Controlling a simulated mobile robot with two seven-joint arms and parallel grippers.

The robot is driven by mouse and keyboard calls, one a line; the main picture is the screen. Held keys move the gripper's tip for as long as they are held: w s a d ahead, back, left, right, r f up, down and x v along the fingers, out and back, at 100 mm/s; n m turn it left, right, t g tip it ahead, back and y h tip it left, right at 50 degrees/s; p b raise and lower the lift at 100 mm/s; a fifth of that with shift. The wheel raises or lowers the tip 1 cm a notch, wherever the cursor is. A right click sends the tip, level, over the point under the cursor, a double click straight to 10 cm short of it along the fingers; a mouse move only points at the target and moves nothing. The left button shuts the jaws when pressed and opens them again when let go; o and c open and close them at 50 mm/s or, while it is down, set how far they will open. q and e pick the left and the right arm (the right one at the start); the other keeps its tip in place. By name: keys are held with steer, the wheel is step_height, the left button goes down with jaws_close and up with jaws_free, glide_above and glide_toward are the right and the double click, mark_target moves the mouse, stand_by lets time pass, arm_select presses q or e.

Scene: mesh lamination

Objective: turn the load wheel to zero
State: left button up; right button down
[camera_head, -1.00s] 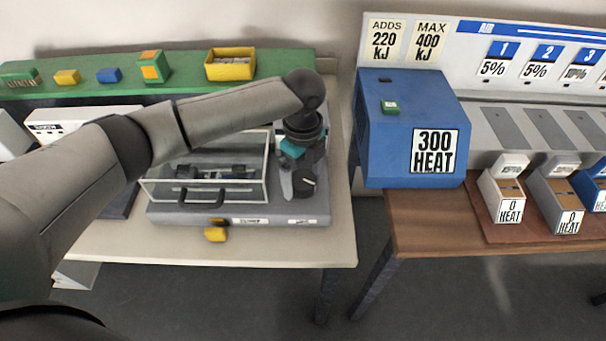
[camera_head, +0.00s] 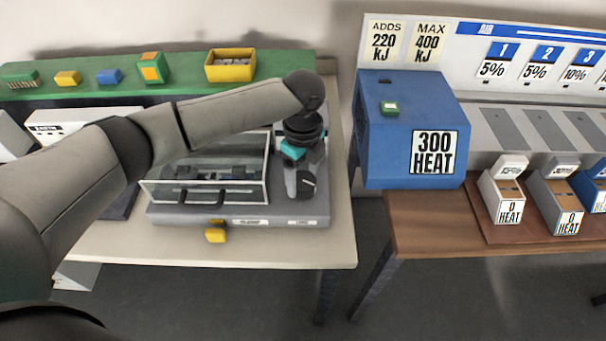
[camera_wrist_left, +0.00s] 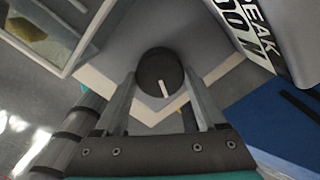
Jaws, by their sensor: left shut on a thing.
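The load wheel (camera_head: 309,184) is a dark round knob with a white pointer line, at the right front of the grey machine (camera_head: 170,215). It also shows in the left wrist view (camera_wrist_left: 158,68), with the white line slanting toward the gripper's palm. My left gripper (camera_head: 300,182) reaches down to it from above. In the left wrist view its two fingers (camera_wrist_left: 160,80) lie on either side of the wheel, shut on it. Part of the wheel is hidden by the fingers in the head view. My right gripper is not in view.
A clear-lidded box (camera_head: 205,182) with a dark handle sits on the machine, left of the wheel. A yellow piece (camera_head: 215,236) is at the machine's front edge. A blue 300 HEAT unit (camera_head: 390,150) stands to the right, across a gap between tables.

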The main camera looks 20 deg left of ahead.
arm_select(q)
steer(key=shift+r+n+p, duration=0.15)
steer(key=shift+n+p, duration=0.15)
steer(key=shift+p, duration=0.3)
steer(key=n+p, duration=0.8)
steer(key=p, duration=0.2)
steer(key=shift+n+p, duration=0.6)
steer(key=shift+n, duration=0.1)
steer(key=n+p, duration=0.1)
steer(key=n, duration=0.1)
steer(key=shift+n+p, duration=0.3)
steer(key=shift+p, duration=0.1)
steer(key=n+p, duration=0.2)
steer(key=n, duration=0.1)
steer(key=shift+n, duration=0.3)
steer(key=n+p, duration=0.1)
steer(key=n, duration=0.2)
steer(key=shift+n, duration=0.3)
steer(key=shift+w+n+p, duration=0.1)
steer(key=shift+n+p, duration=0.6)
steer(key=shift+n, duration=1)
